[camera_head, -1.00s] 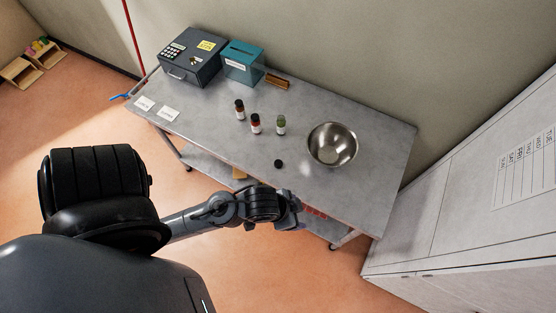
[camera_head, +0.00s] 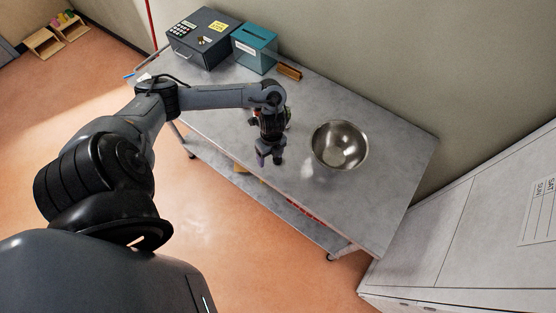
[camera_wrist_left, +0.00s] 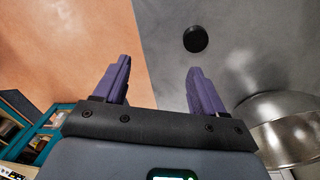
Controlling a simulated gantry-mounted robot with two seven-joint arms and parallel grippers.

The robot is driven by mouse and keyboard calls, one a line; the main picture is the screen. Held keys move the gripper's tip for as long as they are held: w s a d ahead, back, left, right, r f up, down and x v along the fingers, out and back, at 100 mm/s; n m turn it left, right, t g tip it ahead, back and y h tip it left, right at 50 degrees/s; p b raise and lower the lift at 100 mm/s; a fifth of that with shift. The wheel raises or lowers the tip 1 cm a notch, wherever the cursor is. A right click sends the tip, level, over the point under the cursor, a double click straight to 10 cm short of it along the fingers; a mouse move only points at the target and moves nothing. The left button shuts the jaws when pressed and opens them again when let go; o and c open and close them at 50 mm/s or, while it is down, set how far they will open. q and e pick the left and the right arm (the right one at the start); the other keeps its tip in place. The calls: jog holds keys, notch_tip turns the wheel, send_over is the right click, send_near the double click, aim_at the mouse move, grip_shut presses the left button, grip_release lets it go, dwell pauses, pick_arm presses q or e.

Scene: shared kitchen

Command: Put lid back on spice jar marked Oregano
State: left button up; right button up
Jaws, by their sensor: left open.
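My left gripper (camera_head: 269,160) is open and empty, pointing down over the front part of the metal table. Its two purple fingers (camera_wrist_left: 160,64) stand apart in the left wrist view. A small round black lid (camera_wrist_left: 195,39) lies on the grey tabletop there, beyond the tip of the right-hand finger and not between the fingers. In the head view my arm and gripper cover the lid and most or all of the spice jars. The jar marked Oregano cannot be made out. My right gripper is not in view.
A shiny metal bowl (camera_head: 340,145) stands right of my gripper; it also shows in the left wrist view (camera_wrist_left: 285,125). A dark keypad box (camera_head: 203,40), a teal box (camera_head: 255,48) and a brown block (camera_head: 288,72) stand at the back. The tabletop's right end is clear.

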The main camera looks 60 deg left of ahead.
pick_arm(q)
jog(key=shift+t+y, duration=0.3)
jog(key=shift+t, duration=0.2)
jog(key=w+r, duration=0.1)
jog(key=w+a, duration=0.1)
jog(key=w+a+r, duration=0.1)
jog(key=w, duration=0.1)
jog(key=shift+w+a+r+b, duration=0.1)
jog(key=shift+a+r+b, duration=0.15)
jog(key=shift+r+b, duration=0.1)
jog(key=b, duration=0.2)
send_over(277, 159)
notch_tip(277, 159, down, 5)
jog(key=shift+w+a+f, duration=0.1)
jog(key=shift+w+f, duration=0.05)
jog(key=shift+f, duration=0.15)
jog(key=shift+f, duration=2.6)
